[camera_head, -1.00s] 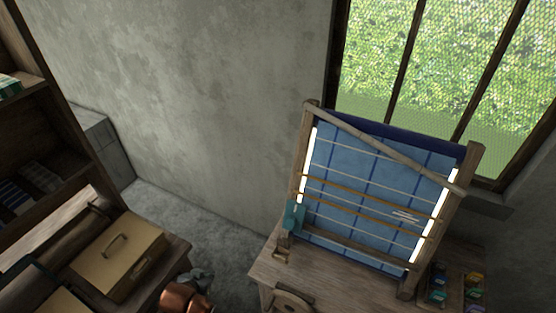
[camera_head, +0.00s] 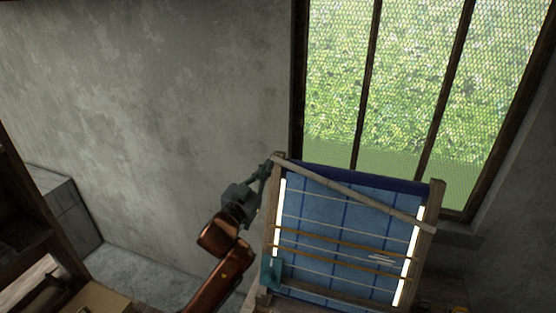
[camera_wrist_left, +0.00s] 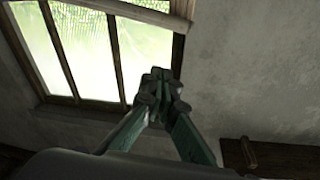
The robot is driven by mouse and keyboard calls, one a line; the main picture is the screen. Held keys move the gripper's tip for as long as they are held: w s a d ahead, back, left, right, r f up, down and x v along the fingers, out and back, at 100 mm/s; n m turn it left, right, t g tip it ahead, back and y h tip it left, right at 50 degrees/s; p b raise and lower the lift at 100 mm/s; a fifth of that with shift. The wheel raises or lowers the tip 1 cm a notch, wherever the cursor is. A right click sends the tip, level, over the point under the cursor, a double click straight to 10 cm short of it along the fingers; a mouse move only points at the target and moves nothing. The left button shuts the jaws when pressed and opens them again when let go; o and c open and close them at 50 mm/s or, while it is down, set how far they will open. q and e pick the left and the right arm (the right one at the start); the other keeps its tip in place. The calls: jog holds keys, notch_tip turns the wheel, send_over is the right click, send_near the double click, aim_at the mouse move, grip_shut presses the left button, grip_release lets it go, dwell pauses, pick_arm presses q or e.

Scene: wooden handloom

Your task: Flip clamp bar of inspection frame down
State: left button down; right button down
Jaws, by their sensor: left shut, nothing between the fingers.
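The inspection frame (camera_head: 432,212) stands upright in the head view, with blue checked cloth (camera_head: 340,214) in it and bright light strips at both sides. A wooden bar (camera_head: 350,192), which looks like the clamp bar, slants across its upper part from the top left corner down to the right post. My left gripper (camera_head: 266,168) is shut and empty, just beside the frame's top left corner. I cannot tell whether it touches the bar. The shut fingers also show in the left wrist view (camera_wrist_left: 162,82), against wall and window.
A teal part (camera_head: 271,272) sits low on the frame's left post. A barred window (camera_head: 400,90) lies behind the frame, and a bare grey wall (camera_head: 140,100) lies to the left. A grey cabinet (camera_head: 65,210) stands at the far left.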

pick_arm(q)
jog(key=shift+r, duration=0.1)
jog(key=r+p, duration=0.2)
jog(key=p, duration=0.1)
send_over(282, 163)
jog(key=f, duration=0.2)
jog(key=a+f, duration=0.1)
jog(key=f, duration=0.1)
jog(key=shift+s+a+f, duration=0.1)
jog(key=shift+s+a, duration=0.05)
jog(key=shift+a, duration=0.05)
